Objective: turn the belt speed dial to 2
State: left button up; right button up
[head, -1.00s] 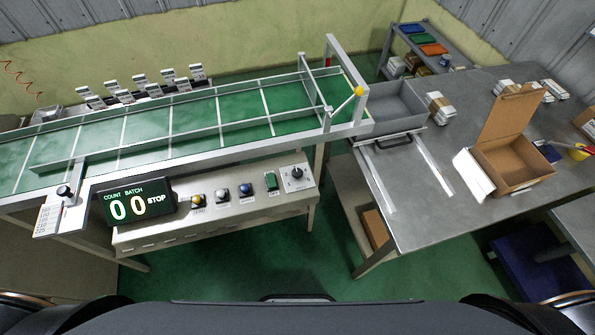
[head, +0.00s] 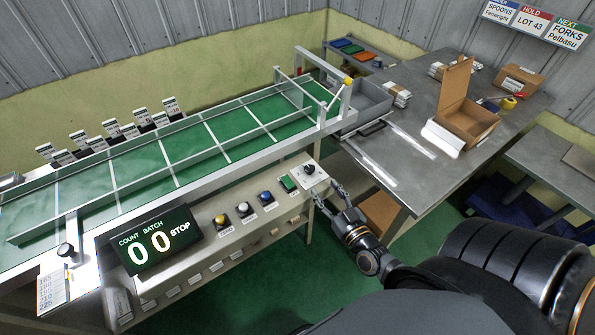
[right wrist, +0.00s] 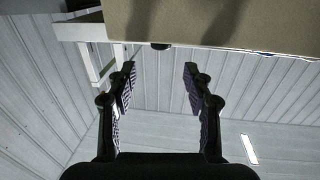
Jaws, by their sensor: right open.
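A black dial (head: 309,169) sits on a pale plate at the right end of the control panel (head: 262,222); its markings are too small to read. My right gripper (head: 327,186) is open and empty just to the right of this dial, and I see no contact. In the right wrist view the two fingers (right wrist: 160,72) are spread apart. A beige surface fills the top of that view, and a small dark knob-like part (right wrist: 160,46) shows at its lower edge, beyond the fingertips. My left gripper is not in view.
A green button (head: 288,183) and several round buttons sit left of the dial. The display (head: 152,238) reads 00 and STOP. The green conveyor (head: 180,147) runs behind. The steel table (head: 440,190) with an open carton (head: 468,121) stands to the right.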

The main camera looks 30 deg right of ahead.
aim_at(309, 168)
jog(key=shift+w, duration=1.15)
jog(key=w, duration=0.7)
jog(key=shift+w+d, duration=0.2)
jog(key=shift+w, duration=0.05)
jog(key=shift+w+b, duration=0.2)
jog(key=shift+b, duration=0.1)
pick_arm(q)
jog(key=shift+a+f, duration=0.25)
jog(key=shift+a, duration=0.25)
